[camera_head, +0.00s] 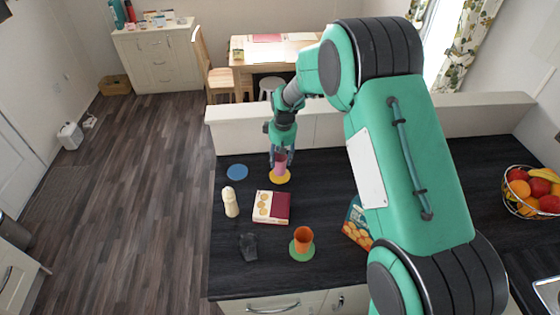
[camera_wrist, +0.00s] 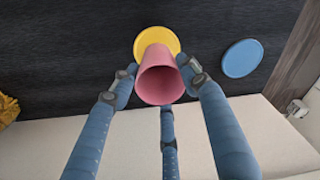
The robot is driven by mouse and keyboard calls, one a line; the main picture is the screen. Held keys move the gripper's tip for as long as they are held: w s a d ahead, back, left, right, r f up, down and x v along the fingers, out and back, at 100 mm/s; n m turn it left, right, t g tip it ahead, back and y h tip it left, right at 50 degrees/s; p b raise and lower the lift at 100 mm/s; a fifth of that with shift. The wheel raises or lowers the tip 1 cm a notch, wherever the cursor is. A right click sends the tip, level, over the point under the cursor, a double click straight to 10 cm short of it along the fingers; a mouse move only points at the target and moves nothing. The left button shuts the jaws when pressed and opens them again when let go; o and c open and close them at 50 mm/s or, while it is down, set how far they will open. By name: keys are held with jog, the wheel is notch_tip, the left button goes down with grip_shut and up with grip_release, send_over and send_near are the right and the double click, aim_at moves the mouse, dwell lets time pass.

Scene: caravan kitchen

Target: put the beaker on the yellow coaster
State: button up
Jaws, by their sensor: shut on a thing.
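The pink beaker (camera_wrist: 160,82) is between the fingers of my gripper (camera_wrist: 158,88) in the wrist view, with its open mouth toward the camera. In the head view the pink beaker (camera_head: 280,163) is upright at the yellow coaster (camera_head: 281,177), under my gripper (camera_head: 281,156). The yellow coaster also shows behind the beaker in the wrist view (camera_wrist: 157,36), partly hidden by it. My gripper is shut on the beaker. I cannot tell whether the beaker's base touches the coaster.
A blue coaster (camera_head: 237,171) lies left of the yellow one. A pale bottle (camera_head: 230,202), a box (camera_head: 271,207), a dark glass (camera_head: 248,246) and an orange cup (camera_head: 303,238) on a green coaster (camera_head: 302,254) stand nearer. A low ledge (camera_head: 322,128) runs behind.

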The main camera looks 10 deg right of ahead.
jog(key=shift+f, duration=0.7)
jog(key=shift+f, duration=0.15)
jog(key=o, duration=1.1)
notch_tip(320, 180, up, 12)
jog(key=s, duration=0.1)
jog(key=shift+d+p, duration=0.3)
jog(key=shift+s, duration=0.1)
